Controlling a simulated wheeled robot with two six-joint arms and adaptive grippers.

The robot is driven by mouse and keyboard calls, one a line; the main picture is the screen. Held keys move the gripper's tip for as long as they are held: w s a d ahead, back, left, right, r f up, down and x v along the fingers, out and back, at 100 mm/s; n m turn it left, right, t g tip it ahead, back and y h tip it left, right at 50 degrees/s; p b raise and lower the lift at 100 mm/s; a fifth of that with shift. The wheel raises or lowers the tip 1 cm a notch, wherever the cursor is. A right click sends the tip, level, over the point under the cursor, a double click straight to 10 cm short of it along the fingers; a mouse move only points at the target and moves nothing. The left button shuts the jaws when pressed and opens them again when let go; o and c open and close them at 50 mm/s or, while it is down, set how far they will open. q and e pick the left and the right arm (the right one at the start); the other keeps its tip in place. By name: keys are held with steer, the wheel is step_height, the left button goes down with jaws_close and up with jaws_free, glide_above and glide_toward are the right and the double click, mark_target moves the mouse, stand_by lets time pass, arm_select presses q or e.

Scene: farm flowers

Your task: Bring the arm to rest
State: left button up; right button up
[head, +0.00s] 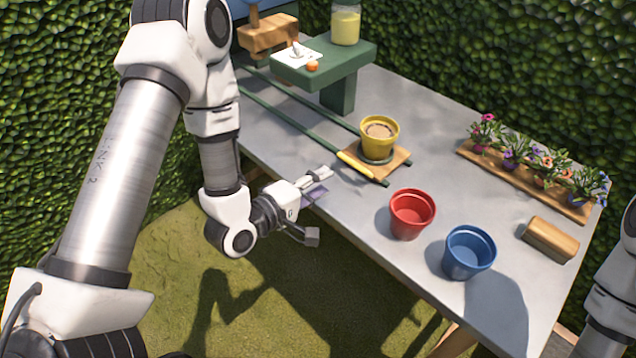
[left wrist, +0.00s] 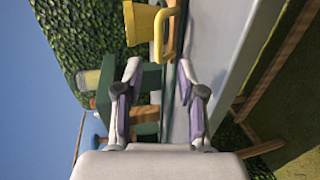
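My left gripper (head: 318,185) is over the front edge of the grey table, just left of a yellow handle (head: 355,163). In the left wrist view my left gripper (left wrist: 158,75) has its two fingers apart, with nothing between them. The handle, also in the left wrist view (left wrist: 164,35), lies beyond the fingertips, and the gripper looks clear of it. A yellow pot (head: 379,133) filled with soil stands upright on a wooden board (head: 401,162) by the handle. Part of my right arm is at the right edge of the head view; its gripper is out of sight.
A red pot (head: 411,214) and a blue pot (head: 468,252) stand near the table's front edge. Potted flowers (head: 515,152) line a wooden tray, near a wooden block (head: 550,239). Green rails (head: 290,118) lead to a green stand (head: 338,65) holding a jar (head: 345,25).

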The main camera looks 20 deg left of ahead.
arm_select(q)
steer(key=shift+s+r, duration=0.1)
steer(key=shift+s, duration=0.1)
stand_by(0.3)
steer(key=s+f+m+g+y+p, duration=0.1)
steer(key=s+f+m+g+y, duration=0.15)
steer(key=s+f+g, duration=0.55)
steer(key=s+f+m+g+y+p, duration=0.1)
steer(key=s+f+m, duration=0.2)
steer(key=s+f, duration=0.65)
steer(key=s+a+f+m+g+y, duration=0.2)
steer(key=s+a+f+m+g, duration=0.1)
steer(key=s+f+m+g, duration=0.2)
steer(key=s+m, duration=0.2)
steer(key=m, duration=0.1)
steer(key=shift+a+f+g+b, duration=0.15)
steer(key=shift+a+g+b, duration=0.1)
steer(key=shift+g+b, duration=0.05)
